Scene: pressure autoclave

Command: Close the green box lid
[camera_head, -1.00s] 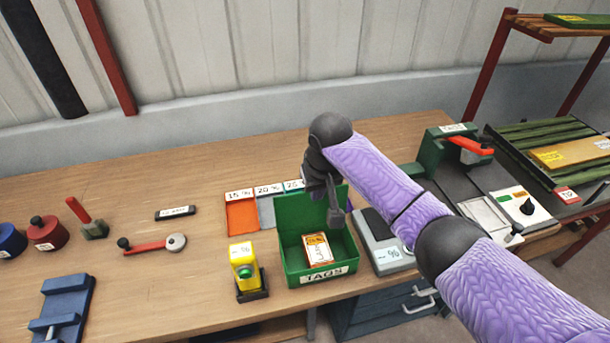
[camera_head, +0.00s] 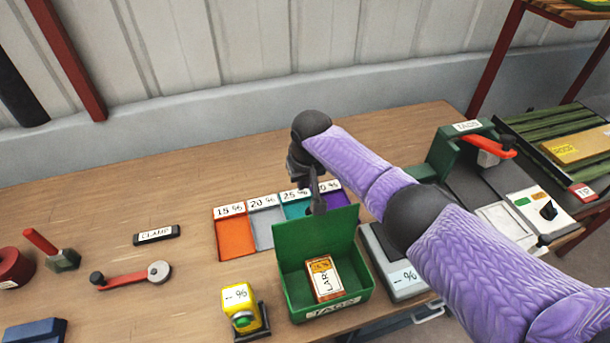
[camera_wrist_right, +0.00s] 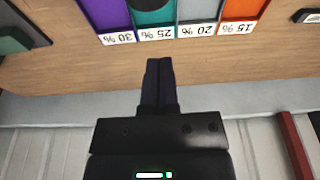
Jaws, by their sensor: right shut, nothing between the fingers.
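The green box (camera_head: 367,287) marked TAGS stands near the table's front edge. Its green lid (camera_head: 312,243) is open, standing up at the back of the box. A small orange-and-white carton marked LAR... (camera_head: 324,279) lies inside. My right gripper (camera_head: 319,208) is shut and empty, pointing down by the lid's top edge. It appears to be behind the lid, over the colored trays; whether it touches the lid cannot be told. The right wrist view shows its closed fingers (camera_wrist_right: 158,66) but I cannot make out the lid there. My left gripper is not in view.
Percent-labelled trays, such as the orange one (camera_head: 235,238), lie behind the box. A yellow device (camera_head: 241,310) stands left of the box and a grey scale (camera_head: 393,262) right of it. A green press with a red handle (camera_head: 487,146) stands farther right. The table's back left is clear.

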